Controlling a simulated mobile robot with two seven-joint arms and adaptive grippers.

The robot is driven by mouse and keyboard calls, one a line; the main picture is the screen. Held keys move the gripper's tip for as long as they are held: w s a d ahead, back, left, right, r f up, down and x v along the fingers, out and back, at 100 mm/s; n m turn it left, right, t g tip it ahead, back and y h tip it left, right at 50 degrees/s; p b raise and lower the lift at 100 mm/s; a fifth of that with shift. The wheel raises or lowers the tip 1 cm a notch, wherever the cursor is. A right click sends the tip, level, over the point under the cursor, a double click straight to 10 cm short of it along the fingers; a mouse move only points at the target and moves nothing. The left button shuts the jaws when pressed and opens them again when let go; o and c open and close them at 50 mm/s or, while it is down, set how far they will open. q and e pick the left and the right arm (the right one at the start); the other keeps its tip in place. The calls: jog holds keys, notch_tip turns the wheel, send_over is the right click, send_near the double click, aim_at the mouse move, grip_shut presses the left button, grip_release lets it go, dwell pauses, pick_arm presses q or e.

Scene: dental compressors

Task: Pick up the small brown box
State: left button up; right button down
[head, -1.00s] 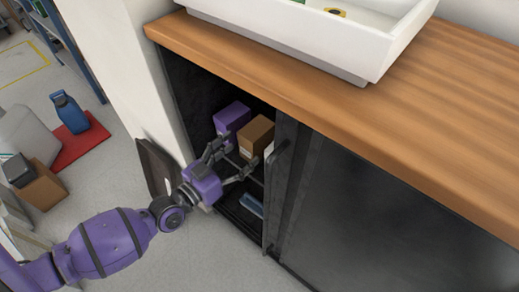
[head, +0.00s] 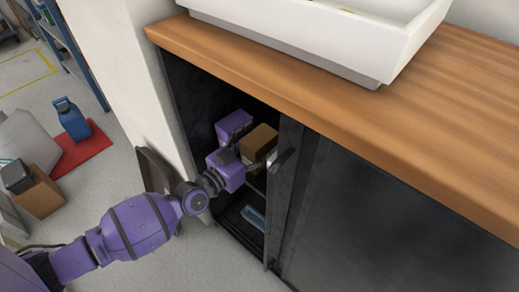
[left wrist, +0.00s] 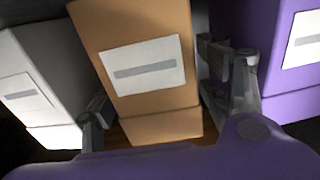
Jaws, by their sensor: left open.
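The small brown box (head: 259,143) stands on a shelf inside the dark open cabinet, beside a purple box (head: 234,125). My left gripper (head: 240,157) reaches into the cabinet at the front of the brown box, and its fingers are mostly hidden in the head view. In the left wrist view the brown box (left wrist: 140,60) is between the two open fingers (left wrist: 168,105), with its pale label facing the camera. The right finger lies between the brown box and the purple box (left wrist: 280,60). I cannot tell whether the fingers touch the box.
A grey-white box (left wrist: 45,85) stands left of the brown box in the wrist view. The cabinet door (head: 291,190) and its handle are close on the right. A blue item (head: 253,215) lies lower in the cabinet. A wooden counter (head: 330,105) with a white sink overhangs.

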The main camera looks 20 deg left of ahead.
pick_arm(q)
jog(key=c, duration=1.3)
jog(key=shift+c, duration=0.2)
jog(key=shift+r, duration=0.1)
